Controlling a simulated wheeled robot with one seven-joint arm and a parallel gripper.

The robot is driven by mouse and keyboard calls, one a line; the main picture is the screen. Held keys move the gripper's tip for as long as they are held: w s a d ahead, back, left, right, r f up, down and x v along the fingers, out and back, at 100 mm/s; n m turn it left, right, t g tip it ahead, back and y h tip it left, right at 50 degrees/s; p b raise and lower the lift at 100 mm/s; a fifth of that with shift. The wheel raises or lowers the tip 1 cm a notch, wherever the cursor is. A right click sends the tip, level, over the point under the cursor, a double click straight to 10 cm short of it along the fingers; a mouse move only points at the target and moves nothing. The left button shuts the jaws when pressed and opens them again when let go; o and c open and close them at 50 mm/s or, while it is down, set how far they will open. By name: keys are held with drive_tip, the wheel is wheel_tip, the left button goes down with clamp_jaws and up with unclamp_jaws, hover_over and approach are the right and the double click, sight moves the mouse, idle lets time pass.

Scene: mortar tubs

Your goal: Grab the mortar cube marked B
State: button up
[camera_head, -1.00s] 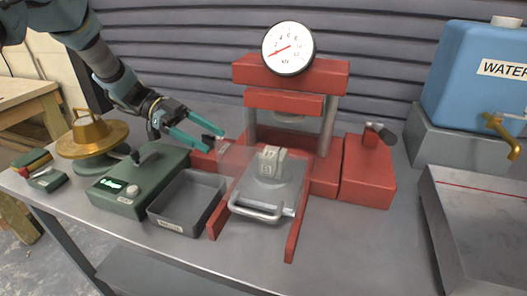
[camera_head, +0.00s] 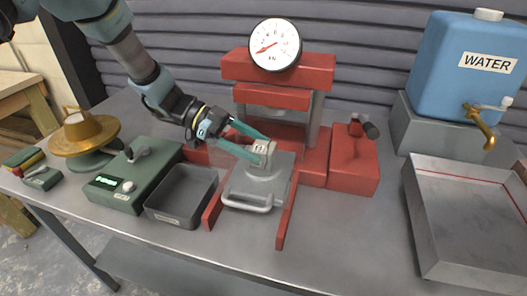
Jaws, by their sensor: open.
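A small grey mortar cube (camera_head: 262,149) sits on the metal sliding plate (camera_head: 262,185) in front of the red press (camera_head: 278,90). Its marking is too small to read. My gripper (camera_head: 258,148) reaches in from the left, with its teal fingers at the cube. The jaws are open, one finger behind the cube and one at its near left side. The fingers hide part of the cube; I cannot tell whether they touch it.
An empty grey tray (camera_head: 182,197) and a green scale (camera_head: 134,180) stand left of the press. A brass-coloured round device (camera_head: 84,135) is farther left. A blue water tank (camera_head: 466,70) and a metal tub (camera_head: 470,215) are at the right.

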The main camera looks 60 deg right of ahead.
drive_tip(key=shift+x, duration=1.3)
drive_tip(key=shift+c, duration=0.4)
clamp_jaws()
